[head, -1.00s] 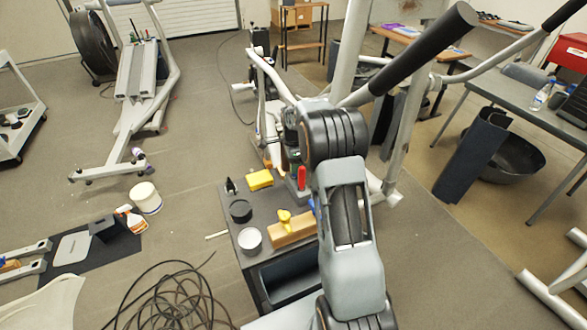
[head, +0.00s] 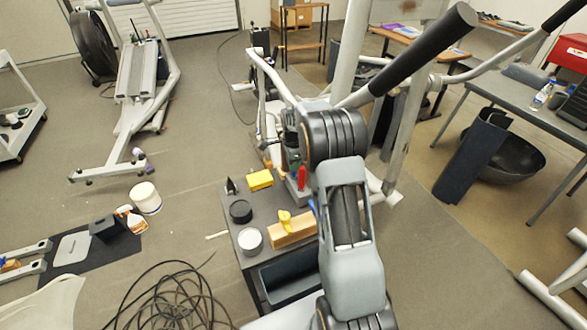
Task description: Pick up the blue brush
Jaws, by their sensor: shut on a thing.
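A small blue sliver (head: 312,206) shows at the left edge of my arm, beside the wooden block on the dark cart (head: 285,218). It may be part of the blue brush, but my arm covers the rest and I cannot tell its shape. My grey and black arm fills the middle of the head view. My gripper is hidden behind the arm, so its fingers and anything between them do not show.
The cart holds a yellow sponge-like block (head: 260,180), a black round container (head: 241,211), a white-topped tin (head: 250,239), a wooden block (head: 292,232) and a red-handled tool (head: 302,178). Machine bars rise close behind my arm. Coiled cable (head: 175,300) lies on the floor.

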